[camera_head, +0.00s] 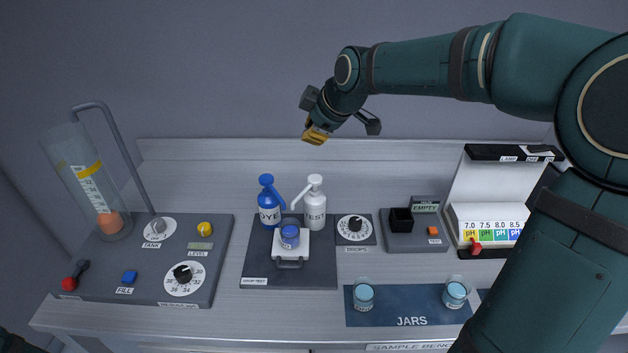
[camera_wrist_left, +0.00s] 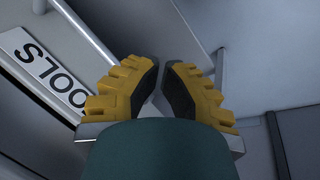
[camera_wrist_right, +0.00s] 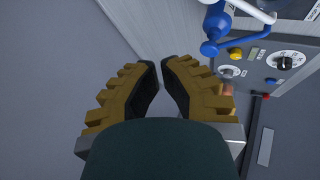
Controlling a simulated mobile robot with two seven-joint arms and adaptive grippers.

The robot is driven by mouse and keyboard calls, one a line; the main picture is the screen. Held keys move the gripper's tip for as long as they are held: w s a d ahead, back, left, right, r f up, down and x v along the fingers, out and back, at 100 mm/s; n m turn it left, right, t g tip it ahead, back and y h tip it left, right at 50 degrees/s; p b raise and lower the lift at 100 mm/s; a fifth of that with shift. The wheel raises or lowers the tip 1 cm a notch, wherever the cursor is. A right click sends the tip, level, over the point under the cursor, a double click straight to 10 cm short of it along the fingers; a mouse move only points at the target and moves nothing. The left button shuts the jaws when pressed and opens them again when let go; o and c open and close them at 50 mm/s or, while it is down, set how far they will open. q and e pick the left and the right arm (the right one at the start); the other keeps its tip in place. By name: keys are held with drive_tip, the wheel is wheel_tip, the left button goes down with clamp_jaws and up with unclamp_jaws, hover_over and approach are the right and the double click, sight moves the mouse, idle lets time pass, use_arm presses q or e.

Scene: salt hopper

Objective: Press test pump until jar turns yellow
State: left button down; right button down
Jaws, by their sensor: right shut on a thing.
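The white TEST pump bottle (camera_head: 315,207) stands upright beside the blue DYE pump bottle (camera_head: 268,207). A jar (camera_head: 289,239) with blue contents stands on a white stand in front of them, near both spouts. My right gripper (camera_head: 315,134) is above and behind the pumps, apart from them. Its fingers (camera_wrist_right: 161,62) are close together; anything between them is hidden. The pump heads show at the top of the right wrist view, the blue one (camera_wrist_right: 212,42) and the white one (camera_wrist_right: 252,12). My left gripper (camera_wrist_left: 160,64) looks shut and empty, away from the pumps.
Two jars with light blue contents (camera_head: 363,295) (camera_head: 456,294) stand on the JARS mat (camera_head: 410,318). A tank panel (camera_head: 215,270) with a clear cylinder is at left. A pH chart (camera_head: 490,215) is at right, partly behind my right arm.

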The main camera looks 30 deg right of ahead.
sight(314, 174)
drive_tip(key=f+b, duration=0.2)
drive_tip(key=f, duration=0.1)
drive_tip(key=f+b, duration=0.2)
drive_tip(key=f, duration=0.1)
drive_tip(key=shift+w+a+f+b, duration=0.1)
drive_tip(key=shift+w+f+b, duration=0.1)
drive_tip(key=shift+f+b, duration=0.15)
drive_tip(key=shift+s+d+f, duration=0.2)
drive_tip(key=shift+s+f, duration=0.05)
drive_tip(key=shift+f, duration=0.05)
drive_tip(key=shift+w+a, duration=0.1)
drive_tip(key=shift+f, duration=0.1)
idle(0.6)
drive_tip(key=shift+f+b, duration=0.4)
drive_tip(key=shift+b, duration=0.15)
drive_tip(key=shift+f, duration=0.7)
idle(1.0)
drive_tip(key=shift+r, duration=0.15)
drive_tip(key=shift+r+p, duration=0.6)
drive_tip(key=shift+r, duration=0.4)
